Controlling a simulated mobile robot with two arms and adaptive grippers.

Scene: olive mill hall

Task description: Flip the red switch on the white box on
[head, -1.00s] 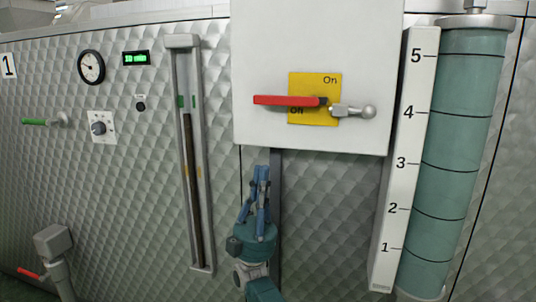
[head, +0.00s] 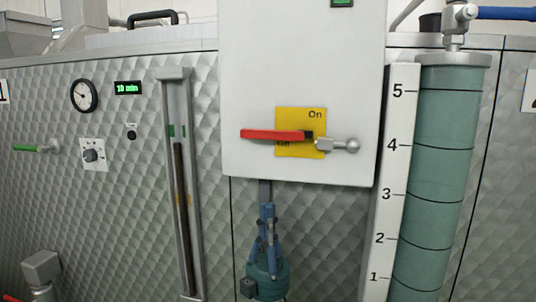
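The white box (head: 255,75) is fixed to the quilted metal wall in the middle of the head view. The red switch handle (head: 270,134) lies almost level across the plate, pointing left, with a grey ball-ended arm (head: 345,145) to the right. My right gripper (head: 267,208) is below the box, pointing up, apart from the switch. Its blue fingers look close together, but the gap is unclear. My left gripper is out of view.
A graduated teal cylinder (head: 435,170) with a white scale (head: 395,180) stands right of the box. Left are a tall narrow gauge (head: 165,180), a round dial (head: 85,95), a knob (head: 93,155) and a green-handled valve (head: 35,148). A grey fitting (head: 42,268) stands lower left.

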